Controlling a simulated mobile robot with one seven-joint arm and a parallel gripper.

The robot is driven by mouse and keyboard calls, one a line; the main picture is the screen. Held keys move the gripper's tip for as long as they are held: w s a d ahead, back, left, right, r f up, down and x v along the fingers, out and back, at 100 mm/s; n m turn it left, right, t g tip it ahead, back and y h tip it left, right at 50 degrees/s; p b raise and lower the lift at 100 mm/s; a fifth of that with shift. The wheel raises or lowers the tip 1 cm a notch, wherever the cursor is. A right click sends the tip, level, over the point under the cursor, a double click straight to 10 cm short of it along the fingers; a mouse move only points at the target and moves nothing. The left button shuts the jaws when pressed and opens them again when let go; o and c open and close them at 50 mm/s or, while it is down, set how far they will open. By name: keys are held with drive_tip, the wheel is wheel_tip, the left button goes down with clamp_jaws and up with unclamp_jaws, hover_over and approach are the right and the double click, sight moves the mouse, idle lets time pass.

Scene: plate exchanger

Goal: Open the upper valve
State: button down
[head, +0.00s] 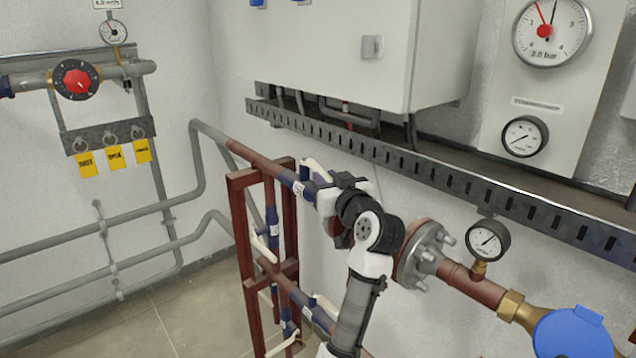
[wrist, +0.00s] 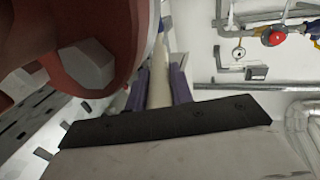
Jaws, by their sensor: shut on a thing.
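The upper valve (head: 298,187) is a blue body on the upper brown pipe, at the middle of the head view. Its cream lever (head: 317,168) shows just above my gripper (head: 322,184). In the wrist view the cream lever (wrist: 159,84) runs between the two purple fingers of my gripper (wrist: 159,78), which are closed on it. The lever lies roughly in line with the fingers. My wrist hides part of the valve and the pipe behind it in the head view.
A red pipe flange with a bolt (wrist: 88,64) is close beside my fingers in the wrist view. The slotted cable tray (head: 400,160) runs above my arm. A brown frame (head: 247,240) carries lower valves. A gauge (head: 488,240) stands at right. Floor at left is clear.

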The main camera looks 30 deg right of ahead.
drive_tip(key=shift+s+d+n+y, duration=0.1)
drive_tip(key=shift+d+n+y, duration=0.2)
drive_tip(key=shift+d+y, duration=0.2)
drive_tip(key=c, duration=1.2)
unclamp_jaws()
drive_tip(key=s+a+b, duration=0.1)
drive_tip(key=s+b, duration=0.3)
drive_tip(key=s, duration=0.9)
drive_tip(key=shift+s+a, duration=0.25)
drive_tip(key=shift+s, duration=0.1)
